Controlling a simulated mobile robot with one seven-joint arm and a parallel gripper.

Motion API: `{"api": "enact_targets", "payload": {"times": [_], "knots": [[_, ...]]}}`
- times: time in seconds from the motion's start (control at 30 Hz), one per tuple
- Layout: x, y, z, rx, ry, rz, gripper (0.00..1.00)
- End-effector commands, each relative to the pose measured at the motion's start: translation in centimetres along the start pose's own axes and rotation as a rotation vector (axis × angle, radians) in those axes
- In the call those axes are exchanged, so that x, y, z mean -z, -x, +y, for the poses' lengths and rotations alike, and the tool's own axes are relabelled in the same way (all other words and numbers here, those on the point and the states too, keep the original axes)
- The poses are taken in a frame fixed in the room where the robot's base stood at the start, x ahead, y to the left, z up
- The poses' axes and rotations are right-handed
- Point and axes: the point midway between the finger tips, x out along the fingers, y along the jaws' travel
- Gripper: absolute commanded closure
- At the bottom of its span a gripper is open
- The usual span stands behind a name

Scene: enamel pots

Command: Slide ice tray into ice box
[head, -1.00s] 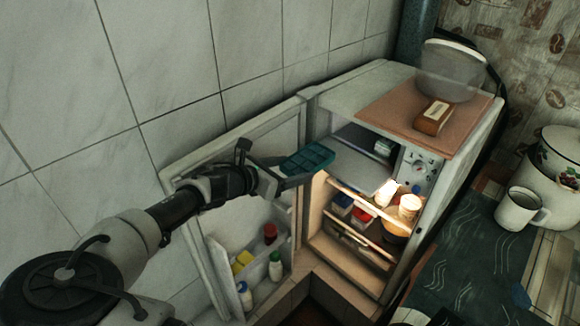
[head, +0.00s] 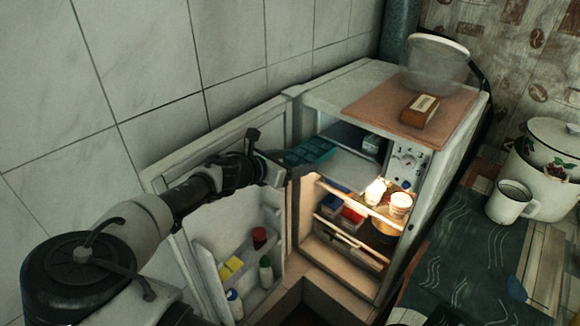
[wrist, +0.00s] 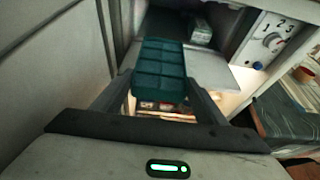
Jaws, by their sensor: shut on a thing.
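The teal ice tray (head: 308,151) is held level in my gripper (head: 279,166) in front of the fridge's upper left opening. In the wrist view the ice tray (wrist: 160,72) sits between my gripper's two fingers (wrist: 160,98), its far end pointing at the ice box. The ice box (head: 345,135) is the dark compartment at the top of the fridge, with its flap (head: 345,170) folded down flat in front. The flap also shows in the wrist view (wrist: 212,72). Whether the tray's far end is past the opening's edge I cannot tell.
A small box (head: 371,144) lies inside the ice box at right. The dial panel (head: 405,165) stands right of the opening. Lit shelves with jars (head: 400,203) are below.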

Motion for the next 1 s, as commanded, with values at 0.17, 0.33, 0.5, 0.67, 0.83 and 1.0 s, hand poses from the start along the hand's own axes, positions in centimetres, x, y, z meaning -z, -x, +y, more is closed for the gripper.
{"api": "enact_targets", "payload": {"times": [0.17,0.33,0.5,0.67,0.83,1.0], "knots": [[-0.3,-1.4,-0.1,0.001,-0.001,-0.002,0.62],[-0.7,-2.5,-0.1,0.002,-0.001,-0.002,0.62],[-1.2,-3.6,-0.1,0.001,-0.002,-0.002,0.62],[-1.6,-4.6,-0.1,0.002,-0.002,-0.002,0.62],[-2.0,-5.7,-0.1,0.001,-0.002,-0.001,0.62],[-2.4,-6.8,-0.1,0.001,-0.001,-0.002,0.62]]}}
